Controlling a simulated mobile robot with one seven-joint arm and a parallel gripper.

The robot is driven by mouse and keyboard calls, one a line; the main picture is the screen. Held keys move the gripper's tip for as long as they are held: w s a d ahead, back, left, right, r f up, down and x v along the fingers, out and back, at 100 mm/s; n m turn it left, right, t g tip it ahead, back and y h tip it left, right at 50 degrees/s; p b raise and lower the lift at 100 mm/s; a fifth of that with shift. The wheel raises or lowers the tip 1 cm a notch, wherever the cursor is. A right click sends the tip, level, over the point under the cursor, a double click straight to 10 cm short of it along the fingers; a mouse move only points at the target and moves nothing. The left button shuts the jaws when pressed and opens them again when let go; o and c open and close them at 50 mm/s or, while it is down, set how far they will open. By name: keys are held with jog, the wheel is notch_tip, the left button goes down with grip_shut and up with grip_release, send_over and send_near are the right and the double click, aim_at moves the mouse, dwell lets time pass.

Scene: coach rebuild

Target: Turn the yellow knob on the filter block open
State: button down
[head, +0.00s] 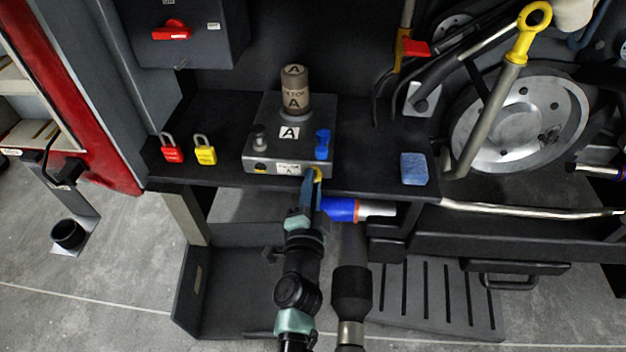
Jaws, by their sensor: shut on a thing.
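The filter block (256,154) is a grey box on the black shelf, with a tan cylinder (294,92) marked A on top and an A label on its upper face. A blue knob or lever (322,145) stands at its right. The yellow knob (318,175) shows only as a small yellow patch at the block's lower front right edge. My gripper (315,178) reaches up from below and is shut on the yellow knob. The gripper and arm hide most of the knob, so its angle cannot be told.
A red padlock (171,148) and a yellow padlock (205,150) stand left of the block. A blue sponge-like block (413,168) lies to the right. A blue and white cylinder (345,210) is close beside my arm under the shelf edge. A large wheel (515,120) stands at right.

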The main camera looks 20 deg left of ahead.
jog(key=shift+m, duration=0.4)
jog(key=m, duration=0.5)
jog(key=shift+m, duration=0.3)
jog(key=c, duration=0.6)
grip_release()
jog(key=shift+c, duration=0.2)
jog(key=shift+s+f, duration=0.1)
jog(key=shift+f, duration=0.05)
jog(key=v, duration=0.9)
jog(key=shift+p, duration=0.45)
